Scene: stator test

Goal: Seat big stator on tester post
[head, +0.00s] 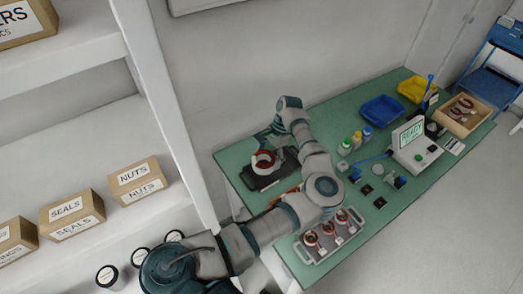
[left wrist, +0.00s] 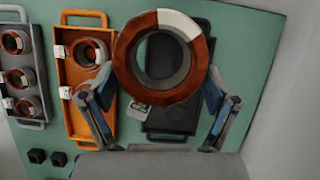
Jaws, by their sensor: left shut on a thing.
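The big stator (left wrist: 190,88), a thick brown-red ring with a white section and a grey inner bore, fills the middle of the left wrist view. My left gripper (left wrist: 162,72) is shut on it, with one finger at each side of the ring. In the head view the stator (head: 259,168) shows under my left gripper (head: 272,148), over the dark tray (head: 262,183) at the table's left end. I cannot tell its height above the tray. The tester (head: 413,145) with a lit READY screen stands toward the right. I cannot make out its post clearly. My right gripper is out of view.
An orange tray (left wrist: 72,88) and a grey tray (left wrist: 30,92) hold smaller stators beside the dark tray. Bottles (head: 357,139), a blue bin (head: 382,110), a yellow bin (head: 414,89) and a wooden box (head: 463,113) stand along the green table (head: 330,118). White shelving is at left.

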